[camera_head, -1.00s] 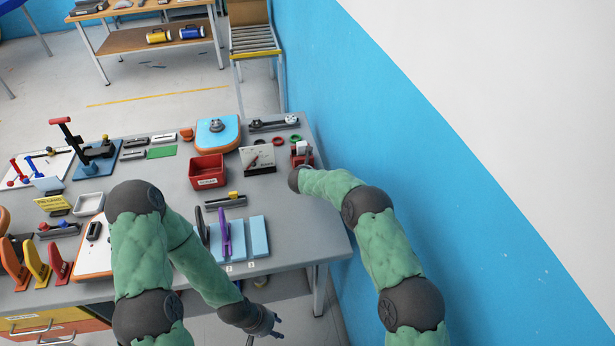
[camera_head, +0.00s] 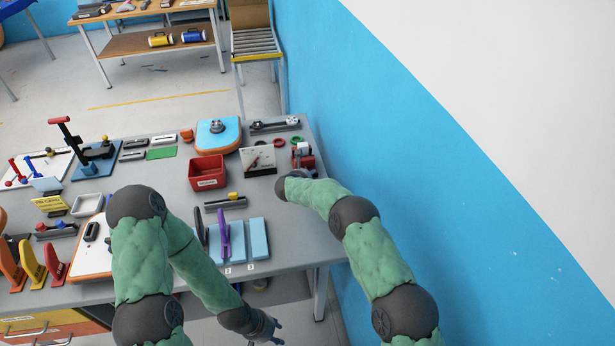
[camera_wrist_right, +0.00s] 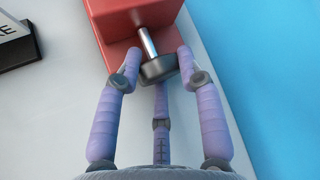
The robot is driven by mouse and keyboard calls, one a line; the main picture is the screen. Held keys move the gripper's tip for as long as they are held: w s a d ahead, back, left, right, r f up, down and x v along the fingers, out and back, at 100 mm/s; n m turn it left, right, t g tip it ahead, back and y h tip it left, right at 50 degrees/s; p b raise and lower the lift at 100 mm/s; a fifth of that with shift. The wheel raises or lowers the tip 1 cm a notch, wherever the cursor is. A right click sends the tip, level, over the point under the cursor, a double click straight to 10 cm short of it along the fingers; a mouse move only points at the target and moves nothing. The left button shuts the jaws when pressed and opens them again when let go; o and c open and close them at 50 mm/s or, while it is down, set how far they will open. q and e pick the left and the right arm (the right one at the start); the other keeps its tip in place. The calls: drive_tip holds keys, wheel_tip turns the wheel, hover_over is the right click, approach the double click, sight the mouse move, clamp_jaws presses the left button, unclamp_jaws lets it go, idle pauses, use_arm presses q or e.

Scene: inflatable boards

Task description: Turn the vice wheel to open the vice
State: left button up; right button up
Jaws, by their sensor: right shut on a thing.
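The red vice (camera_head: 308,160) stands at the right end of the bench, by the blue wall. It fills the top of the right wrist view (camera_wrist_right: 130,22), with a metal shaft running to a dark round wheel (camera_wrist_right: 158,69). My right gripper (camera_wrist_right: 158,72) is shut on this wheel, its purple fingers around the rim. In the head view my right wrist hides part of the vice front. My left gripper (camera_head: 276,329) hangs empty beyond the bench's front edge, its fingers apart.
A red bin (camera_head: 207,171) and a white sign card (camera_head: 257,159) stand left of the vice. Red and green rings (camera_head: 279,142) lie behind it. Blue boards (camera_head: 258,238) lie near the front edge. The blue wall (camera_head: 400,150) is close on the right.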

drive_tip(key=o, duration=1)
drive_tip(key=shift+w+a+r, duration=0.3)
drive_tip(key=shift+w+r, duration=0.05)
drive_tip(key=shift+r, duration=0.3)
drive_tip(key=shift+o, duration=0.9)
drive_tip(key=shift+a+f, duration=0.1)
drive_tip(key=shift+s+f, duration=0.15)
drive_tip(key=shift+f, duration=0.1)
drive_tip(key=shift+s, duration=0.1)
drive_tip(key=shift+v, duration=3.9)
